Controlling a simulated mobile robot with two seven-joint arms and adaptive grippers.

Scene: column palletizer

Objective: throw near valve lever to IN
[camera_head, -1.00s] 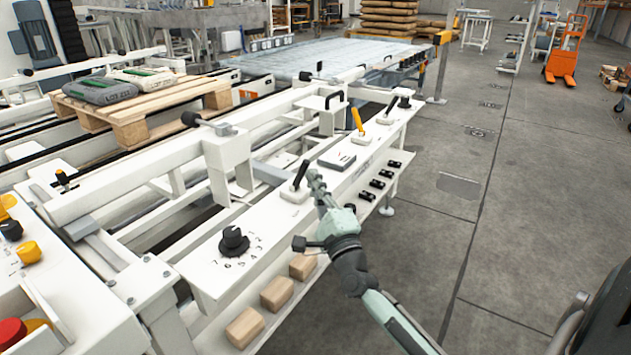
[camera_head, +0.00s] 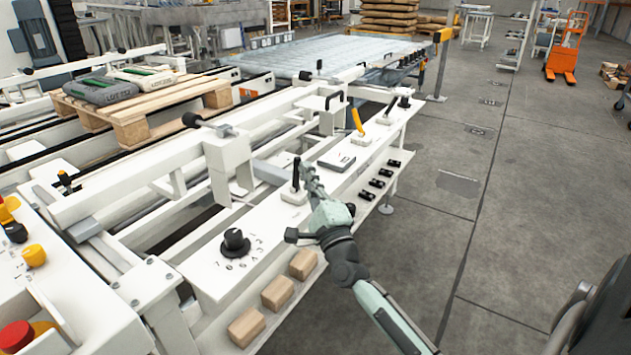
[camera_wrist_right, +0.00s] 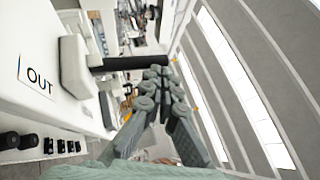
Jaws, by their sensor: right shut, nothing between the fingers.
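The near valve lever (camera_head: 296,174) is a black handle on a white base (camera_head: 294,195) on the long white panel. It stands nearly upright. My right gripper (camera_head: 307,168) is shut and empty, right beside the lever on its right side. In the right wrist view the black lever (camera_wrist_right: 125,62) runs from its white block (camera_wrist_right: 74,66) towards my fingertips (camera_wrist_right: 160,78); I cannot tell whether they touch. An "OUT" label (camera_wrist_right: 38,82) is on the panel beside the block. I cannot read an "IN" label. My left gripper is not in view.
On the same panel are a black numbered knob (camera_head: 235,242), a yellow lever (camera_head: 358,122) and another black lever (camera_head: 391,106). Several black switches (camera_head: 377,183) and wooden blocks (camera_head: 277,293) sit on the lower ledge. White rails lie behind.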

